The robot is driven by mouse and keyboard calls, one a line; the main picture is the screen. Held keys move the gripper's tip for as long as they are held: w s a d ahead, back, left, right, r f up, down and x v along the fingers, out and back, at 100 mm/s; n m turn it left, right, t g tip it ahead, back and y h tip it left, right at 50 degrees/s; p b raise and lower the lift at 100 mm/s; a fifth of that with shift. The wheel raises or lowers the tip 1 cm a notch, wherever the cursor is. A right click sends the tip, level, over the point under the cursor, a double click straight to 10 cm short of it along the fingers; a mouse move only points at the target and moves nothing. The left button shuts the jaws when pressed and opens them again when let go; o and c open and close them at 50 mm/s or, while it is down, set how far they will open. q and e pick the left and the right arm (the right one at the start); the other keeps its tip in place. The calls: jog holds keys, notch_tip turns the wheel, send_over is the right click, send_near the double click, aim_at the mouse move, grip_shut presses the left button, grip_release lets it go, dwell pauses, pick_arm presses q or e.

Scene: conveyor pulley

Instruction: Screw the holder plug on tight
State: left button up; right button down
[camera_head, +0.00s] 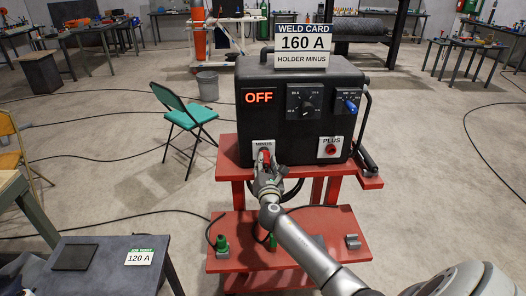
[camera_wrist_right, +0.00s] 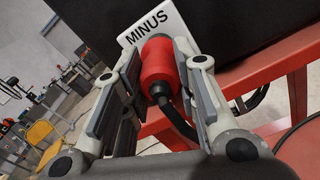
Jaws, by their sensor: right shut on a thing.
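The black welding machine (camera_head: 300,120) stands on a red cart, its display reading OFF. The red holder plug (camera_wrist_right: 157,68) sits at the socket under the MINUS label (camera_wrist_right: 150,28), with a black cable hanging from it. It also shows in the head view (camera_head: 265,155), partly hidden by my gripper. My right gripper (camera_head: 266,178) is shut on the plug, with a finger on each side of it in the wrist view (camera_wrist_right: 160,80). Whether the plug is fully seated cannot be seen. The PLUS socket (camera_head: 331,149) is to the right. My left gripper is out of view.
The red cart's lower shelf (camera_head: 290,280) holds green-ended connectors (camera_head: 222,243) and grey clamps. A dark table (camera_head: 100,262) is at front left, a green chair (camera_head: 188,115) behind. Cables cross the floor.

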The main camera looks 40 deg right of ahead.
jog(key=shift+w+r, duration=0.1)
jog(key=c, duration=1.1)
grip_release()
jog(key=o, duration=0.4)
jog(key=shift+o, duration=0.5)
jog(key=o, duration=0.3)
jog(key=shift+o, duration=0.2)
jog(key=shift+o, duration=1.3)
